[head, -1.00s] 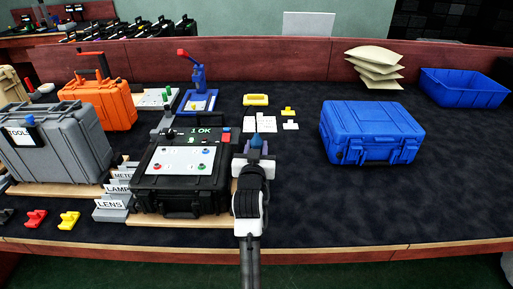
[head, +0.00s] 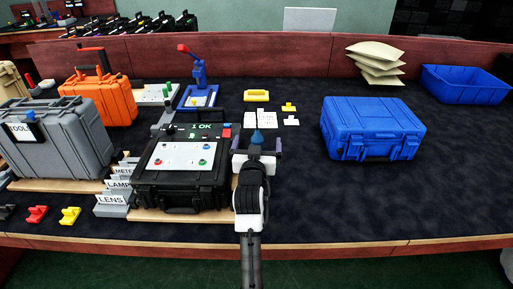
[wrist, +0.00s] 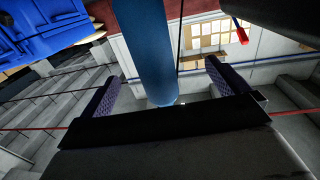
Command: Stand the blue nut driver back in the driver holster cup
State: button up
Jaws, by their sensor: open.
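The blue nut driver (head: 257,137) shows as a small blue tip just beyond my gripper (head: 257,148), right of the black case. In the wrist view it is a thick blue cylinder (wrist: 150,50) running out of the top of the picture. It lies between the two spread fingers of my gripper (wrist: 165,80), with gaps on both sides. My gripper is open. My wrist hides the driver's lower part in the head view. I cannot make out the driver holster cup for certain, nor whether the driver stands in it.
The black case (head: 180,193) with a lit panel stands close on the left. A blue closed case (head: 370,130) stands to the right, with a blue bin (head: 462,86) behind it. The front right tabletop is clear.

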jog(key=s+a+b, duration=0.1)
jog(key=s+b, duration=0.1)
jog(key=s, duration=1.1)
jog(key=shift+s, duration=0.35)
jog(key=shift+a, duration=0.1)
